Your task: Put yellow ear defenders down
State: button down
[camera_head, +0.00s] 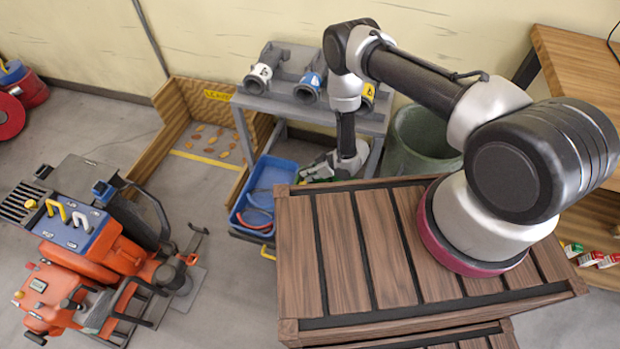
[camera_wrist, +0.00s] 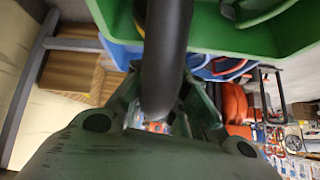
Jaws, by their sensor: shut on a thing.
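My gripper (camera_wrist: 170,105) is shut on a thick black band (camera_wrist: 166,60) that runs up between its fingers in the wrist view. A small yellow patch (camera_wrist: 140,14) shows beside the band's upper end, so I take this as the yellow ear defenders; their cups are mostly hidden. Behind the band is a green bin (camera_wrist: 110,45); whether the ear defenders touch it I cannot tell. In the head view my gripper (camera_head: 325,170) is low by the grey cart, partly behind the wooden top, and the held thing cannot be made out.
The grey cart (camera_head: 350,119) carries several grey, blue and yellow fittings on top. A blue bin (camera_head: 238,215) with blue and red loops is on its lower level. A green barrel (camera_head: 420,140), a slatted wooden top (camera_head: 298,260) and an orange machine (camera_head: 80,270) stand around.

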jog(key=shift+f, duration=1.7)
jog(key=c, duration=1.4)
grip_release()
jog(key=shift+c, duration=0.2)
jog(key=v, duration=1.2)
